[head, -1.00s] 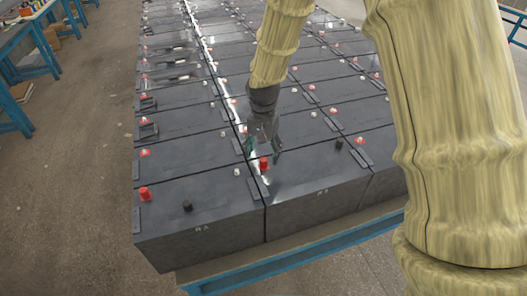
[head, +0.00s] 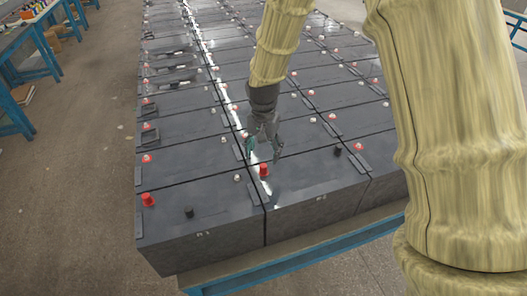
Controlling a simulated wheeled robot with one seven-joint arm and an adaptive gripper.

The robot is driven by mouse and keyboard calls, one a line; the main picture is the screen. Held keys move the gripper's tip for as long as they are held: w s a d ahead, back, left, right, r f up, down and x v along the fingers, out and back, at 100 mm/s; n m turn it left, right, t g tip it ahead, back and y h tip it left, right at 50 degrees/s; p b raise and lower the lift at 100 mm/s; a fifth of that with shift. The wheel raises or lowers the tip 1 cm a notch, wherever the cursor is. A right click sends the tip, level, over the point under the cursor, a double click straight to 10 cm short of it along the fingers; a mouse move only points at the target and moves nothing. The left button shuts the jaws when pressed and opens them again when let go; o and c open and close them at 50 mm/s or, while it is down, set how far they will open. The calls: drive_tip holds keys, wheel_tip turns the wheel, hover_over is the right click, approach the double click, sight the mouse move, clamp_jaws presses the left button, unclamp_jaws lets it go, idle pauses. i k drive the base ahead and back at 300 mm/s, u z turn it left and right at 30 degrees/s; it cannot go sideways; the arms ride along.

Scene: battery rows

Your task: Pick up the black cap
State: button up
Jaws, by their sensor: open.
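Two black caps show in the head view. One black cap (head: 188,211) stands on top of the front-left battery (head: 215,217). The other black cap (head: 337,149) stands on the front battery (head: 318,192) to its right, near that battery's far right corner. My gripper (head: 264,154) is open and points down, with nothing seen between its fingers. It is above the far side of the batteries' front row, just behind a red cap (head: 263,169). It is apart from both black caps, between them in the picture.
Another red cap (head: 148,199) stands left of the front-left black cap. Rows of batteries with small red and white terminals fill the blue-framed stand (head: 285,263). Blue workbenches (head: 30,50) stand far left. The floor (head: 75,180) left of the stand is clear.

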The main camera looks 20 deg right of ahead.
sight(189, 212)
drive_tip(key=k, duration=1)
